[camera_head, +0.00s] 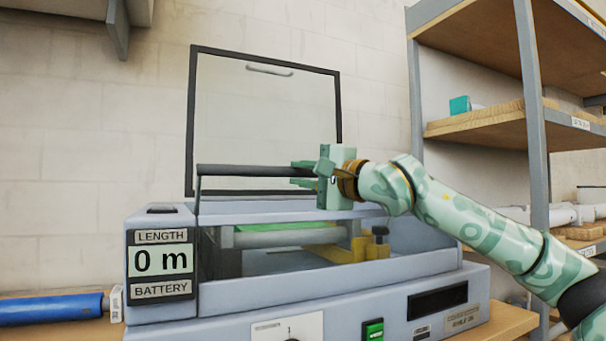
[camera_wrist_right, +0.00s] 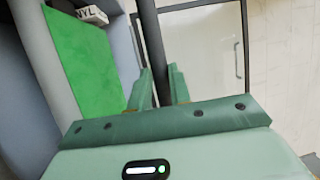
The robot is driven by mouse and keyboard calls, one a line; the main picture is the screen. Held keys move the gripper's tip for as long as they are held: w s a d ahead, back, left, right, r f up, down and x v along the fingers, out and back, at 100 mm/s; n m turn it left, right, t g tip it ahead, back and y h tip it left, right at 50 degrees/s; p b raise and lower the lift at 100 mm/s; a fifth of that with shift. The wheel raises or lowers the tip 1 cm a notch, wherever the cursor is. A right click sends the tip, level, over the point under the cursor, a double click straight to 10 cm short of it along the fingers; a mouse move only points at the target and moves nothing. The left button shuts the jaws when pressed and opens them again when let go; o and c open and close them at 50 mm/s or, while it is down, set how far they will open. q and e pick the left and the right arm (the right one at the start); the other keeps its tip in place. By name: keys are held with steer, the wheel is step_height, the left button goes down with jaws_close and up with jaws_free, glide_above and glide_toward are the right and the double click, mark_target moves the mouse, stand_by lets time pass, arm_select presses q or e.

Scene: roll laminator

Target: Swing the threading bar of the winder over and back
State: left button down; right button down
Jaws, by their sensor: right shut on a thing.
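The threading bar (camera_head: 245,170) is a dark rod. In the head view it runs level above the open front of the grey laminator (camera_head: 300,308), raised on a thin dark arm at its left end. My right gripper (camera_head: 302,174) comes in from the right and is shut on the bar near its right end. In the right wrist view the bar (camera_wrist_right: 150,38) runs between the two green fingers (camera_wrist_right: 162,88). The bar's right end is hidden by the gripper. My left gripper is in neither view.
A clear black-framed lid (camera_head: 262,115) stands raised behind the bar. A green roll or sheet (camera_head: 275,237) and a yellow part (camera_head: 343,252) lie inside the machine. A shelf rack (camera_head: 535,120) stands right. A blue roll (camera_head: 50,308) lies left. The display (camera_head: 160,263) reads 0 m.

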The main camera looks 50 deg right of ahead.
steer(key=shift+w+f, duration=0.25)
steer(key=shift+f, duration=0.35)
steer(key=c, duration=1.6)
jaws_free()
steer(key=o, duration=0.3)
steer(key=shift+w+d+f, duration=0.15)
steer(key=shift+w+d, duration=0.1)
steer(key=shift+s, duration=0.1)
steer(key=shift+r, duration=0.2)
